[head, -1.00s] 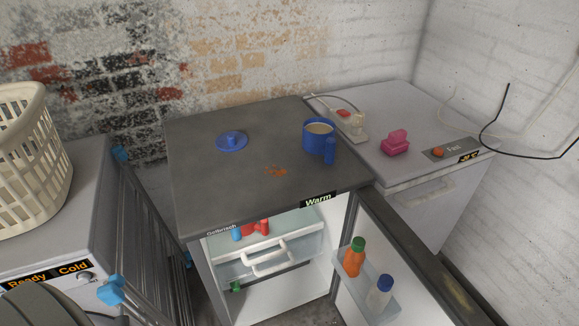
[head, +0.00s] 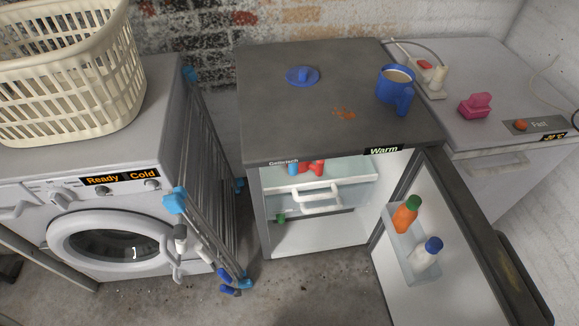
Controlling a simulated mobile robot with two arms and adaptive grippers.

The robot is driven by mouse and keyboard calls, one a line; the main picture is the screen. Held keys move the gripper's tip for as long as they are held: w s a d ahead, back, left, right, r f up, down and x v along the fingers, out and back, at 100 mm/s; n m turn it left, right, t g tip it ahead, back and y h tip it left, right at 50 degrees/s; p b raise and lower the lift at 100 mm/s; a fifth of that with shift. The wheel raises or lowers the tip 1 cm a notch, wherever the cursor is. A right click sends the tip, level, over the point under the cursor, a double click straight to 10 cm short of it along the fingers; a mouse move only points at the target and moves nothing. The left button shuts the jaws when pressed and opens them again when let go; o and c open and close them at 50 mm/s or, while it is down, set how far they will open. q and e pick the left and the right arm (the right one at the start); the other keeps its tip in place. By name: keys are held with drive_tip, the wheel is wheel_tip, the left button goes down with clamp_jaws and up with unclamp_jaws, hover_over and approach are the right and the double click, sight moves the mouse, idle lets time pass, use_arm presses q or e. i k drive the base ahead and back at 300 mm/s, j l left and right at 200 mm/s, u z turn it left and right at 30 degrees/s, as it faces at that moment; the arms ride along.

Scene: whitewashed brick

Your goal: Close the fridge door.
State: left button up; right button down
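The small dark grey fridge (head: 258,205) stands in the middle of the head view. Its door (head: 484,232) is wide open, swung out to the right and toward me. The door's shelf (head: 405,262) holds an orange bottle with a green cap (head: 406,214) and a white bottle with a blue cap (head: 427,252). Inside the fridge are a shelf and a drawer with a white handle (head: 318,198), with red and blue items above it. Neither of my grippers shows in the view.
A blue mug (head: 396,88) and a blue lid (head: 302,75) sit on the fridge top. A washing machine (head: 60,170) with a laundry basket (head: 70,75) stands left. A folded drying rack (head: 207,170) leans beside it. Floor in front of the fridge (head: 310,295) is clear.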

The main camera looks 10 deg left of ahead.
sight(478, 277)
drive_tip(key=l+z, duration=0.15)
drive_tip(key=z, duration=0.3)
drive_tip(key=k+l+z, duration=0.1)
drive_tip(key=z, duration=0.35)
drive_tip(key=l+z, duration=0.25)
drive_tip(key=z, duration=0.2)
